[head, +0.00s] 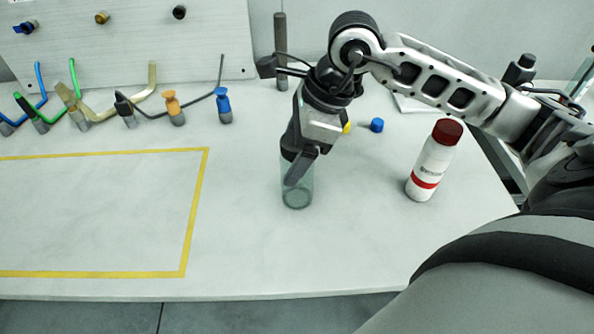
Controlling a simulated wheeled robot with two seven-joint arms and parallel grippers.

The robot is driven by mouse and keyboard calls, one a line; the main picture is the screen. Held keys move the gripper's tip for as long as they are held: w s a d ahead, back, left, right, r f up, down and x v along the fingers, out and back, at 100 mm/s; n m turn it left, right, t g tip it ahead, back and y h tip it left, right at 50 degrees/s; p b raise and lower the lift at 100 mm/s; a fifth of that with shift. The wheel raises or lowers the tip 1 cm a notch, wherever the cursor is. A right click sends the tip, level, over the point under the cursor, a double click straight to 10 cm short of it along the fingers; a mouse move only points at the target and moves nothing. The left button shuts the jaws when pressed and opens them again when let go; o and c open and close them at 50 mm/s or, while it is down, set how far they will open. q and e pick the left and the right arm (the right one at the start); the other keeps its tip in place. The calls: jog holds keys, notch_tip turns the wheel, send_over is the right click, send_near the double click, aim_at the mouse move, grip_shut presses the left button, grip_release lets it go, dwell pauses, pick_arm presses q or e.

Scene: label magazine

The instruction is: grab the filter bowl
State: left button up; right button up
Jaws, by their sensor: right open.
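The filter bowl looks to be the clear, greenish see-through cup (297,198) standing upright on the pale table, right of the yellow outline. My right gripper (300,168) points down at it from above. Its dark fingers overlap the upper part of the cup in the head view, and the jaws are open. I cannot tell whether the fingers are inside the cup, around it or just in front of it. The cup's upper rim is mostly hidden by the gripper. My left gripper is not in view.
A white bottle with a dark red cap (433,162) stands to the right of the cup. A small blue cap (377,125) lies behind. Several coloured hoses and fittings (174,108) stand at the back left before a panel (130,50). The yellow-outlined area (183,240) is empty.

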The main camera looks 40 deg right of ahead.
jog(key=shift+w+a+f, duration=0.1)
jog(key=shift+f, duration=0.15)
jog(key=c, duration=1.4)
jog(key=shift+o, duration=0.2)
jog(key=shift+r, duration=0.1)
